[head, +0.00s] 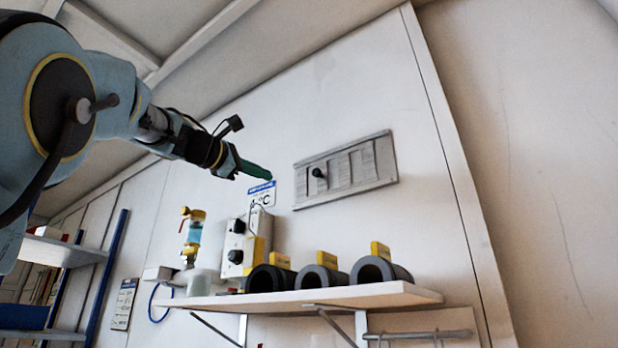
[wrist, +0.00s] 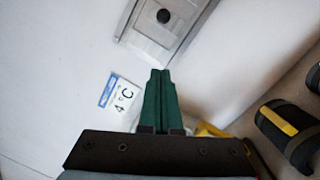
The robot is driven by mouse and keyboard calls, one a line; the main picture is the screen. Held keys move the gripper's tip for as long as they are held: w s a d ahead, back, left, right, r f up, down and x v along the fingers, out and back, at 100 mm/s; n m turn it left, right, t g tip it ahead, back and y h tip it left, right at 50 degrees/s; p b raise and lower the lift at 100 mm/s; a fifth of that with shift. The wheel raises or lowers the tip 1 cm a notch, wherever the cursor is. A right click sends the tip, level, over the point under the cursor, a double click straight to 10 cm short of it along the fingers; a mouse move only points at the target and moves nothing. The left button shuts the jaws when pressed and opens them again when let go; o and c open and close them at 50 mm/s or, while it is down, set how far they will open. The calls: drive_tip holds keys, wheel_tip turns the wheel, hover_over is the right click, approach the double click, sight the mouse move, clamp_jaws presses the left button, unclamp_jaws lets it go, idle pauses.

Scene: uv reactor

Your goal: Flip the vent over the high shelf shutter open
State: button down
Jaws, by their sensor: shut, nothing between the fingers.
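The vent shutter (head: 345,170) is a grey framed panel with upright slats, mounted on the white wall above the shelf. A black round knob (head: 318,172) sits on its left part. In the wrist view the vent frame (wrist: 190,32) shows at the top, cut off by the picture edge, with the knob (wrist: 163,16) near its end. My gripper (head: 268,174) has green fingers, shut and empty, left of the vent and apart from it. In the wrist view its fingertips (wrist: 160,74) point toward the vent, with bare wall between.
A white shelf (head: 400,293) below holds dark cylinders (head: 375,271) with yellow tags, a grey box with black knobs (head: 237,245) and a yellow-and-blue fitting (head: 194,240). A "°C" label (wrist: 120,98) is on the wall near my gripper.

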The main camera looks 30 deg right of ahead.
sight(315, 171)
drive_tip(key=w+d+r+p, duration=0.1)
drive_tip(key=d+r+p, duration=0.1)
drive_tip(key=d+p, duration=0.5)
drive_tip(key=d, duration=0.4)
drive_tip(key=shift+w+r, duration=0.3)
drive_tip(key=shift+r, duration=0.1)
drive_tip(key=shift+s+d, duration=0.1)
drive_tip(key=shift+d, duration=0.05)
drive_tip(key=s, duration=0.1)
drive_tip(key=s+d, duration=0.2)
drive_tip(key=shift+s, duration=0.25)
drive_tip(key=shift+w+a, duration=0.1)
